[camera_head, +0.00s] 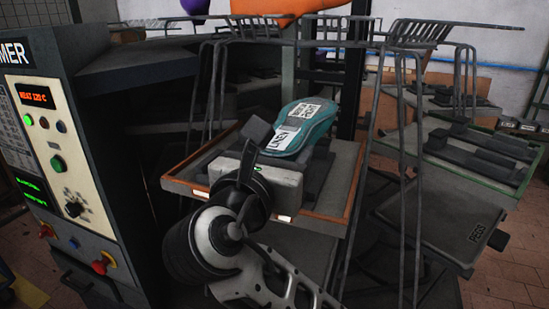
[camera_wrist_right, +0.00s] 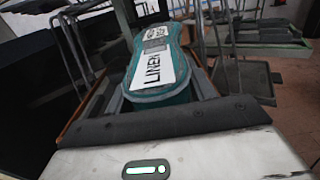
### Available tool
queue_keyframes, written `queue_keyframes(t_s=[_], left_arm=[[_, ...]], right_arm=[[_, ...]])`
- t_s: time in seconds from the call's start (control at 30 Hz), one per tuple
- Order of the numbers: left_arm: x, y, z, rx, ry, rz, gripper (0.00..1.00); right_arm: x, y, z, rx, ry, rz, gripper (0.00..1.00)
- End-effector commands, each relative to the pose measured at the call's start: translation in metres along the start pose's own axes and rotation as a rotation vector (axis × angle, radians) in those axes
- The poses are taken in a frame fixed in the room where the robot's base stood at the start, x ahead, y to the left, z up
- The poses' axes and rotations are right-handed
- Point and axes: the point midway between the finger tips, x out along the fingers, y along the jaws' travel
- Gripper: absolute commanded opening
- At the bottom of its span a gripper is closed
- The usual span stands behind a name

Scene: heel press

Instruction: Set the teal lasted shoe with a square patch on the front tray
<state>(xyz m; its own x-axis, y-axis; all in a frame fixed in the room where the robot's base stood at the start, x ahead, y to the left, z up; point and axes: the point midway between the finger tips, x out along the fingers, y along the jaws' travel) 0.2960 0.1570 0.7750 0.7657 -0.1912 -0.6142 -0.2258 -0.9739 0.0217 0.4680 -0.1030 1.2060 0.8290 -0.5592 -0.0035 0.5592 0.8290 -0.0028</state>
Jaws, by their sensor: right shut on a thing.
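The teal shoe (camera_head: 322,124) is over the wood-rimmed front tray (camera_head: 345,205), sole side up, with a white "LINEN" label and another printed patch on the sole. In the right wrist view the teal shoe (camera_wrist_right: 125,103) points away from my gripper. My right gripper (camera_head: 287,154) is shut on the near end of the shoe, with one dark finger on each side. Its pale body hides that end and part of the tray. I cannot tell whether the shoe touches the tray. My left gripper is not in view.
A machine with a control panel (camera_head: 45,130) stands close on the left. Grey tubular rails (camera_head: 405,120) flank the tray. A platform marked "PEGS" (camera_head: 440,225) and a green-edged rack (camera_head: 460,150) with dark rests stand at the right. An orange object (camera_head: 285,7) is above.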

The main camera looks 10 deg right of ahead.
Motion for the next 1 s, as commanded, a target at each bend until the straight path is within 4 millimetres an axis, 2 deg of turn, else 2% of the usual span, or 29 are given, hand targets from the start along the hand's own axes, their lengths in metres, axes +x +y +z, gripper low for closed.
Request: queue_keyframes(t_s=[0.47, 1.0], left_arm=[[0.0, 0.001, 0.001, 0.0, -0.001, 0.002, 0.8], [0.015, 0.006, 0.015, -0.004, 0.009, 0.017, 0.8]], right_arm=[[0.04, -0.001, 0.0, 0.003, -0.008, 0.0, 0.0], [0.084, -0.001, -0.01, 0.005, -0.01, 0.0, 0.0]])
